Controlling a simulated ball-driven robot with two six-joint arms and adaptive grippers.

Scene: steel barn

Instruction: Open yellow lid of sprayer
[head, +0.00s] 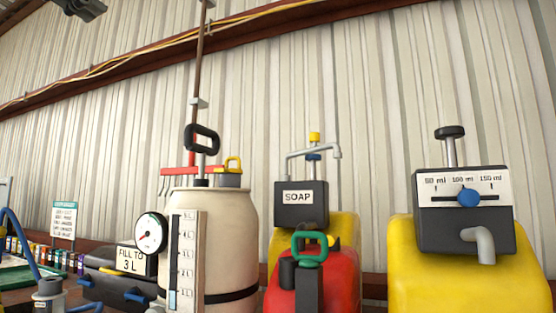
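The sprayer (234,231) is a beige tank standing upright left of centre, with a black band low around it. Its yellow lid (235,164) is a small loop-shaped piece on a grey base at the top right of the tank; it looks seated there. A black pump handle (202,138) and a red bar (186,169) rise beside it. A round gauge (151,233) and a level scale (187,265) marked in litres are on the left side. Neither of my grippers can be made out in view.
A yellow container with a SOAP box (301,198) and a red one with a green handle (310,249) stand close right of the sprayer. A yellow dosing tank (415,262) is farther right. A "FILL TO 3 L" sign (131,259) is left. A dark fixture (84,8) is cut off above.

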